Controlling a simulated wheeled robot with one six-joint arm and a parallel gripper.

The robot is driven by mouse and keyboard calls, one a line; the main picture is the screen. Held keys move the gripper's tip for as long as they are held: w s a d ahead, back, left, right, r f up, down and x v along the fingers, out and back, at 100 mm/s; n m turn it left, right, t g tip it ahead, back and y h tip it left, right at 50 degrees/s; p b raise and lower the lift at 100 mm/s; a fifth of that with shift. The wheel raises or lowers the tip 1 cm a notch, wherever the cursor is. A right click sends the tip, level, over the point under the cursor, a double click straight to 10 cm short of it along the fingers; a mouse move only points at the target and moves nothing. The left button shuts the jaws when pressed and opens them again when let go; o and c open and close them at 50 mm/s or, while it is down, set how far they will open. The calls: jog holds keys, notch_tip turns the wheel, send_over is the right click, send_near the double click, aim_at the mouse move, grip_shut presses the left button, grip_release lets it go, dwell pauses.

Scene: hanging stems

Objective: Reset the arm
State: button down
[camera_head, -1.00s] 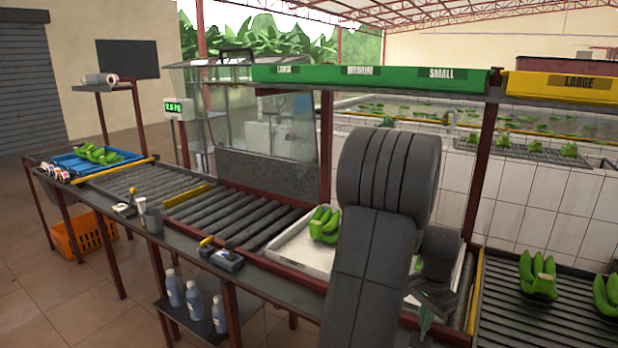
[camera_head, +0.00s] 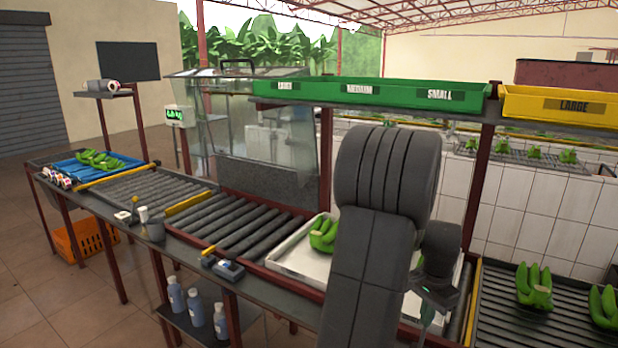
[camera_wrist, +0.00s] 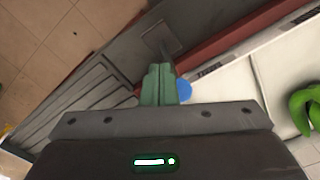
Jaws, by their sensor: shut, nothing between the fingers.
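My arm stands in front of the roller line in the head view, and my gripper (camera_head: 428,318) hangs at its end over the right part of the white tray. In the wrist view my gripper (camera_wrist: 160,70) has its green-grey fingers together with nothing between them. The white tray (camera_head: 290,262) sits on the line, partly hidden behind my arm. A green banana cluster (camera_head: 323,236) lies in it left of my arm; a banana cluster also shows at the right edge of the wrist view (camera_wrist: 303,108). A small blue round thing (camera_wrist: 184,91) shows beside the fingers.
More banana clusters (camera_head: 534,288) lie on the right-hand rollers. A blue tray (camera_head: 125,164) with bananas is at the far left. A green shelf (camera_head: 400,90) and a yellow shelf (camera_head: 520,100) run above the line. A small device (camera_head: 230,270) sits on the front ledge.

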aim_at(422, 334)
notch_tip(422, 334, up, 5)
jog(key=p, duration=0.3)
notch_tip(422, 334, down, 11)
jog(key=b, duration=0.8)
jog(key=shift+f+b, duration=0.15)
jog(key=shift+b, duration=0.15)
jog(key=shift+w+d+r+p, duration=0.4)
jog(key=shift+w+p, duration=0.1)
jog(key=shift+w, duration=0.1)
jog(key=s+a+r+b, duration=0.1)
jog(key=s+a, duration=0.4)
jog(key=s, duration=0.3)
jog(key=shift+r, duration=0.35)
